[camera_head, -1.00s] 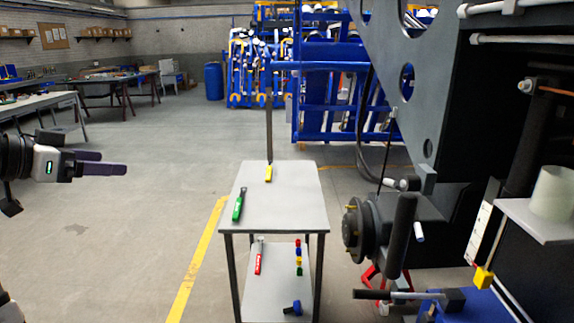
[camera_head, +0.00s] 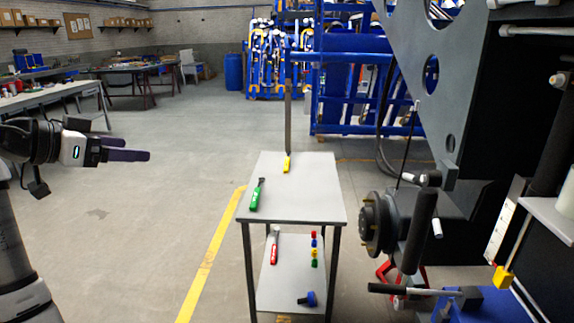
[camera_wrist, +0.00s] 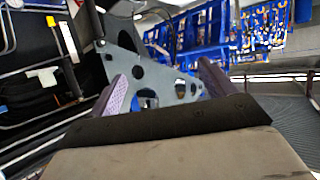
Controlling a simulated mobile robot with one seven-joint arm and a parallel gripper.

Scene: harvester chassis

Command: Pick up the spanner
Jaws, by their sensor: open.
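A green-handled tool with a dark end (camera_head: 257,194) lies on the top of a small grey trolley table (camera_head: 320,210). A yellow-handled piece (camera_head: 286,163) is at the back of the same top, with a long dark bar (camera_head: 288,118) showing upright above it. A red-handled tool (camera_head: 273,247) lies on the lower shelf. I cannot tell which of these is the spanner. My gripper (camera_head: 145,155) is in the air, well left of the trolley. In the wrist view its two purple fingers (camera_wrist: 163,85) stand apart with nothing between them.
Small coloured pieces (camera_head: 314,250) and a blue knob-like part (camera_head: 307,299) are on the lower shelf. The large grey chassis with a wheel hub (camera_head: 376,224) stands close right of the trolley. Floor left of the trolley is clear, crossed by a yellow line (camera_head: 212,255).

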